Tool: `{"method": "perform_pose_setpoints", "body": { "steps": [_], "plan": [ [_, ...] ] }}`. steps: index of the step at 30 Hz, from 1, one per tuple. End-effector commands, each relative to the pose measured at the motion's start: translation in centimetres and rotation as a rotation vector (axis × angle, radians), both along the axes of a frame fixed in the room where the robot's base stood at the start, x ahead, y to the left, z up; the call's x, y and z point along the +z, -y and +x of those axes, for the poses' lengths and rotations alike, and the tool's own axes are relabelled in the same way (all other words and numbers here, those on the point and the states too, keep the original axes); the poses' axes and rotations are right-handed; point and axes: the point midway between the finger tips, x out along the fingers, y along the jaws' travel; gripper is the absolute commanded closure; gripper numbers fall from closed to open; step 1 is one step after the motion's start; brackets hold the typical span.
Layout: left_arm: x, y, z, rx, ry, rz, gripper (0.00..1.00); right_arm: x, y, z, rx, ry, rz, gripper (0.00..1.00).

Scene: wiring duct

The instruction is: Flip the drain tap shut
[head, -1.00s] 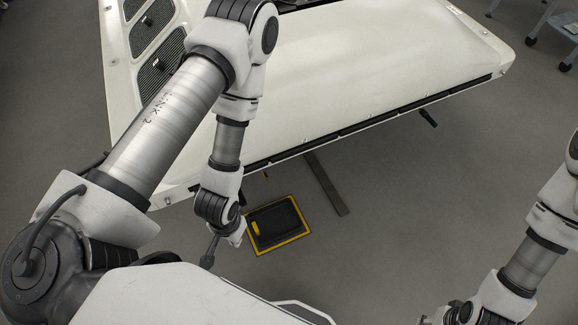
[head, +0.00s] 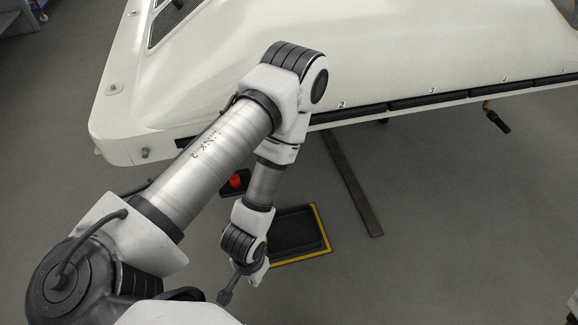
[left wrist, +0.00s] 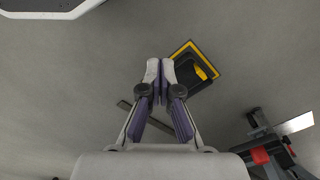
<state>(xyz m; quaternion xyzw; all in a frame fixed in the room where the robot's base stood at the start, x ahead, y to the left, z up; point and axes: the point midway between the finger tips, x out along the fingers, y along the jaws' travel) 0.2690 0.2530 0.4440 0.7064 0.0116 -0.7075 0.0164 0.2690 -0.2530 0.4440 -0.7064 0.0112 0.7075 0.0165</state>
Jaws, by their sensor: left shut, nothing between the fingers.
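What looks like the drain tap (head: 497,118), with a yellow part and a dark green handle, hangs below the white machine's (head: 420,50) lower edge at the right of the head view. It is too small to tell how its handle is set. My left gripper (left wrist: 160,68) shows in the left wrist view with its fingers shut and empty. In the head view my left arm hangs well left of the tap, apart from it, and its fingers cannot be made out clearly. The tap is not recognisable in the left wrist view. My right gripper is out of view.
A black tray with a yellow border (head: 318,240) lies on the floor beside my left wrist. A red knob on a dark base (head: 235,181) shows behind my left arm. A dark flat bar (head: 352,185) lies on the floor.

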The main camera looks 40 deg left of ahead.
Motion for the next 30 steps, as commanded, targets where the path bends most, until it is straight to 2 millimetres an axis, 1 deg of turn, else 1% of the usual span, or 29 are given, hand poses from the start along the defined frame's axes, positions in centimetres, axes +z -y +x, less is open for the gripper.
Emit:
{"method": "perform_pose_setpoints", "body": {
  "steps": [1,3,6,9,12,14,23,25,26,28,29,30],
  "plan": [
    [-6.0,0.0,0.0,0.000,0.000,0.000,1.00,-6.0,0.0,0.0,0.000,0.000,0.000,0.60],
    [-9.5,0.0,0.0,0.000,0.000,0.000,1.00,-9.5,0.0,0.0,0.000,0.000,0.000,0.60],
    [-13.5,0.0,0.0,0.000,0.000,0.000,1.00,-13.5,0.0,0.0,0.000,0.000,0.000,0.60],
    [-16.0,0.0,0.0,0.000,0.000,0.000,1.00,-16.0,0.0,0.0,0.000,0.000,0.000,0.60],
    [-17.3,0.0,0.0,0.000,0.000,0.000,1.00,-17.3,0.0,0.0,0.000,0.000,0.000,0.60],
    [-17.5,0.0,0.0,0.000,0.000,0.000,1.00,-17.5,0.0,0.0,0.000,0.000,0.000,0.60],
    [-17.2,0.0,0.0,0.000,0.001,0.000,1.00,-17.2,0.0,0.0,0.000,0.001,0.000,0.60],
    [-17.3,-0.1,0.4,-0.009,0.014,0.005,1.00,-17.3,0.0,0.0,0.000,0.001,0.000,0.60],
    [-17.3,-0.2,1.1,-0.020,0.036,0.011,1.00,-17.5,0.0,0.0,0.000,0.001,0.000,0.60],
    [-17.2,-0.6,4.0,-0.078,0.131,0.050,1.00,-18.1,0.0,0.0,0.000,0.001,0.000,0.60],
    [-17.0,-0.9,6.0,-0.119,0.194,0.080,1.00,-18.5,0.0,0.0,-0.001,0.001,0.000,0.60],
    [-16.3,-1.5,9.1,-0.183,0.294,0.136,1.00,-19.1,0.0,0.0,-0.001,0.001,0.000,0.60]
  ]
}}
